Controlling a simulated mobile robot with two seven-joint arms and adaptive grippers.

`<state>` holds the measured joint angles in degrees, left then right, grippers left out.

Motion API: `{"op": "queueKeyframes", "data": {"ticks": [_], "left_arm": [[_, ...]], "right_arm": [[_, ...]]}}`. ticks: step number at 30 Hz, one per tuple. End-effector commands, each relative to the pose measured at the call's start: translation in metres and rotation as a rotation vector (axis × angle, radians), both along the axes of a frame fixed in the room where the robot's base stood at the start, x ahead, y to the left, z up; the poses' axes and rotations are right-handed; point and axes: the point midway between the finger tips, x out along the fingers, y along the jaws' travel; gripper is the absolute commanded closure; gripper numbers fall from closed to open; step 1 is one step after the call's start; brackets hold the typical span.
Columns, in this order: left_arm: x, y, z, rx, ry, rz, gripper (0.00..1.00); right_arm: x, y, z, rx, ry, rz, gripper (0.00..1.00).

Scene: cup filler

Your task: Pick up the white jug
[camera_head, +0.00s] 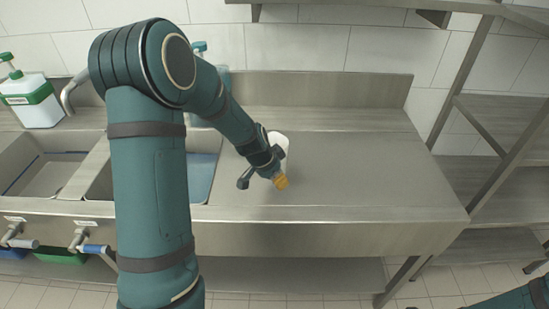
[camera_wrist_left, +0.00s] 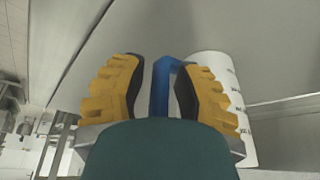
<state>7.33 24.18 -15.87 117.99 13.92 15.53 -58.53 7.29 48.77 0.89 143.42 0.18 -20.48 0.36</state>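The white jug (camera_head: 279,143) stands on the steel counter, partly hidden behind my left wrist in the head view. In the left wrist view its white body with dark marks (camera_wrist_left: 217,66) is at the right, and its blue handle (camera_wrist_left: 160,88) shows at the centre. My left gripper (camera_head: 280,182) is at the jug's near side. In the left wrist view its yellow fingers (camera_wrist_left: 156,92) are apart, one on each side of the blue handle, with a visible gap on the left. My right gripper is not in view; only part of my right arm shows at bottom right.
Two sink basins (camera_head: 52,172) lie left, partly behind my left arm. A white bottle with a green label (camera_head: 34,101) stands at the back left near the tap (camera_head: 70,92). The steel counter (camera_head: 370,165) is clear right of the jug. A metal shelf rack (camera_head: 497,122) stands further right.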

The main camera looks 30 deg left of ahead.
Motion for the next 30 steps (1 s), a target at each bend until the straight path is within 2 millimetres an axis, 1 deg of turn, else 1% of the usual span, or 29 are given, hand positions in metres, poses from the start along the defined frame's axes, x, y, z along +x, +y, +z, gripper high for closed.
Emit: {"op": "queueKeyframes", "data": {"ticks": [1,2,3,4,17,20,23,30], "left_arm": [[0.000,0.000,0.000,0.000,0.000,0.000,0.73],[0.000,0.000,0.000,0.000,0.000,0.000,0.84],[0.000,0.000,0.000,0.000,0.000,0.000,0.98],[0.000,0.000,0.000,0.000,0.000,0.000,1.00],[0.000,0.000,0.000,0.000,0.000,-0.001,1.00],[0.000,0.000,0.003,0.000,-0.001,-0.001,1.00],[0.001,-0.001,0.014,0.002,-0.003,-0.003,1.00],[0.001,0.000,0.061,0.002,-0.005,-0.003,1.00]], "right_arm": [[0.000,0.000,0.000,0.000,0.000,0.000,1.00],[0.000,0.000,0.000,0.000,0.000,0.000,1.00],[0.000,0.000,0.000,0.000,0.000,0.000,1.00],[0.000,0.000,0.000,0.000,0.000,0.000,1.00],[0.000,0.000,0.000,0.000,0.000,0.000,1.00],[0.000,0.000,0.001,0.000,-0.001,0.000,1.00],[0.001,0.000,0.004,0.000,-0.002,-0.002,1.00],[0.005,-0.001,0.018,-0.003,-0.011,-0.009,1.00]]}}
